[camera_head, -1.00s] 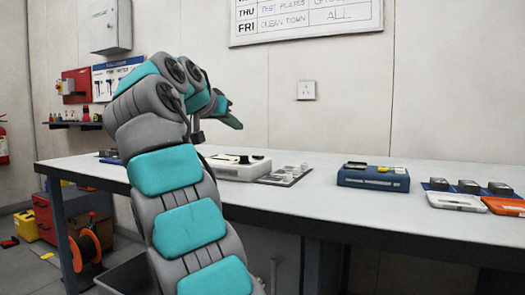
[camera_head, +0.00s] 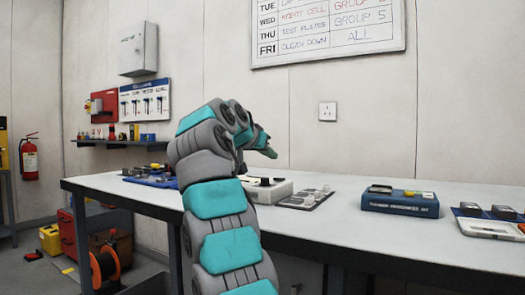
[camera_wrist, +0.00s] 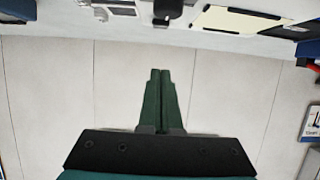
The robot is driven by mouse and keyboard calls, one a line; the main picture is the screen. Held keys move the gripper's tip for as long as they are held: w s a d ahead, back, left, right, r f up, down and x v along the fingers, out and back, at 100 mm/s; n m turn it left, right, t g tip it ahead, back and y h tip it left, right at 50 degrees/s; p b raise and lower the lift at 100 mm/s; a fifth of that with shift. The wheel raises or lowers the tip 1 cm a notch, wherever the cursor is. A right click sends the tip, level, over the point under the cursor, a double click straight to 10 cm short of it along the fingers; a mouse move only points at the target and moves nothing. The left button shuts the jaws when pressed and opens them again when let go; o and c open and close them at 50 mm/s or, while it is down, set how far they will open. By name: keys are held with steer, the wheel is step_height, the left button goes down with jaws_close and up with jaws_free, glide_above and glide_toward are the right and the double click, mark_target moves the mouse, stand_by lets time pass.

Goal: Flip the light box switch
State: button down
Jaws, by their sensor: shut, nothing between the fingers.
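A low white box (camera_head: 272,193) with dark parts on top stands on the long workbench, partly hidden behind my arm; it looks like the light box. I cannot make out its switch. My gripper (camera_head: 272,152) is above the bench, over the box in the picture, with no contact visible. In the wrist view its two dark green fingers (camera_wrist: 160,72) are closed together and hold nothing. A cream panel with a dark edge (camera_wrist: 235,25) shows at the top of the wrist view; I cannot tell if it belongs to the box.
A grey mat with small parts (camera_head: 305,199) lies right of the white box. A blue box (camera_head: 400,203) and a tray with dark blocks (camera_head: 488,213) are farther right. A wall socket (camera_head: 327,111) is above. A cable reel (camera_head: 104,268) stands below the bench's left end.

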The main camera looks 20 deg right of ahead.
mark_target(273, 183)
steer(key=shift+x, duration=1)
step_height(273, 183, down, 3)
steer(key=shift+w+d+r+b, duration=0.1)
steer(key=shift+w+r+b, duration=0.1)
steer(key=shift+b, duration=0.9)
steer(key=shift+s+f+b, duration=0.15)
steer(key=shift+f+b, duration=0.75)
steer(key=shift+b, duration=0.05)
